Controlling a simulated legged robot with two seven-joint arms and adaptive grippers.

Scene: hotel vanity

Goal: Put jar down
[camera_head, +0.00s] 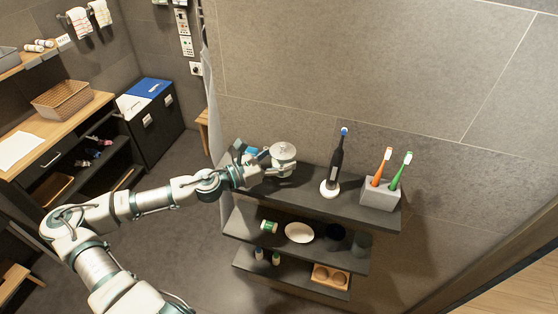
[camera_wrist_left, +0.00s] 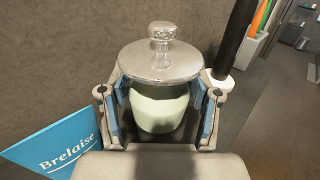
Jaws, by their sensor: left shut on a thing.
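A jar (camera_wrist_left: 160,106) with a pale body and a silvery lid with a round knob stands upright between my left gripper's fingers in the left wrist view. In the head view its lid (camera_head: 284,150) shows at the left end of the top shelf (camera_head: 310,186). My left gripper (camera_head: 268,163) is shut on the jar, with a blue-padded finger on each side of its body. The gripper shows close up in the left wrist view (camera_wrist_left: 160,118). The jar's base is hidden, so I cannot tell whether it touches the shelf. My right gripper is not in view.
A black electric toothbrush (camera_head: 336,162) on a white base stands right of the jar. A grey holder (camera_head: 378,196) with orange and green toothbrushes is farther right. A blue "Brelaise" card (camera_wrist_left: 58,148) is close left of the gripper. Lower shelves hold a white bowl (camera_head: 299,233) and small items.

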